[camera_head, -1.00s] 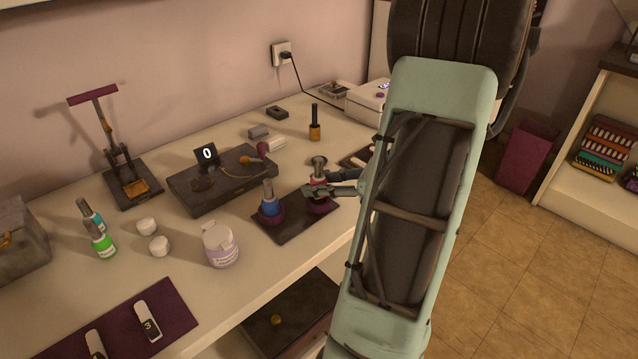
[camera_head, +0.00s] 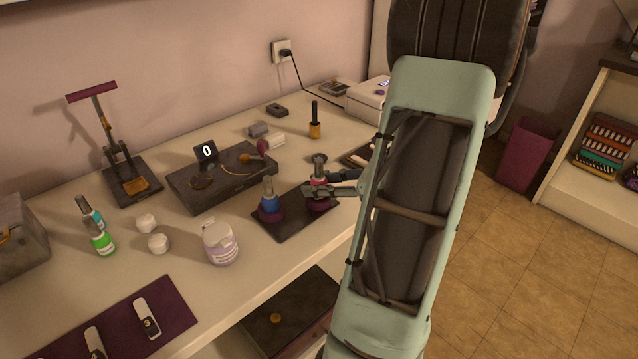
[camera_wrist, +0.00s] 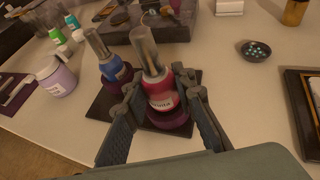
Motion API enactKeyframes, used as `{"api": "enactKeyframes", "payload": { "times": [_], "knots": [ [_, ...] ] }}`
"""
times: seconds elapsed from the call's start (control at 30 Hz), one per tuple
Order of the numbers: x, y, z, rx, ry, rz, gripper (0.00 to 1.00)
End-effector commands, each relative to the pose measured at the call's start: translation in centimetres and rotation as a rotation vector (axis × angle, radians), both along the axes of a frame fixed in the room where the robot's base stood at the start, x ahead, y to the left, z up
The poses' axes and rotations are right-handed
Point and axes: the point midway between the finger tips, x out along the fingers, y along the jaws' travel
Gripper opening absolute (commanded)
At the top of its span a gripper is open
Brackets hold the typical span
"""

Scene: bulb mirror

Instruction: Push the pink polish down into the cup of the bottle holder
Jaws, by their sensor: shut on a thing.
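The pink polish (camera_wrist: 160,92) has a tall grey cap and a pink-red body. It stands nearly upright at a purple cup (camera_wrist: 172,122) of the bottle holder (camera_head: 284,222). My gripper (camera_head: 318,188) is shut on the pink polish, with one finger on each side of its body in the wrist view (camera_wrist: 158,98). The polish's lower end is hidden by the cup rim, so its depth there is hard to tell. A blue polish (camera_head: 269,197) stands in the holder's other purple cup, to the left; it also shows in the wrist view (camera_wrist: 112,66).
A dark box (camera_head: 222,178) with a "0" display lies behind the holder. A lilac jar (camera_head: 220,244) stands left of it. A small dark dish (camera_wrist: 256,51) and a dark-framed tray (camera_wrist: 304,105) lie to the right in the wrist view. Bare table lies in front.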

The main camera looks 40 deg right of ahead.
Motion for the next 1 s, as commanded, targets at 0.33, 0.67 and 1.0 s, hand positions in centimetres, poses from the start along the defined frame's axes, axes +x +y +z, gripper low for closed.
{"api": "enactKeyframes", "payload": {
  "times": [0.33, 0.67, 1.0],
  "knots": [
    [0.01, 0.0, -0.98, 0.0, 0.0, 0.0, 0.0],
    [0.0, 0.0, -1.13, 0.0, 0.001, 0.0, 0.44],
    [-0.49, -0.32, -0.88, -0.001, 0.0, -0.002, 0.44]
  ]
}}
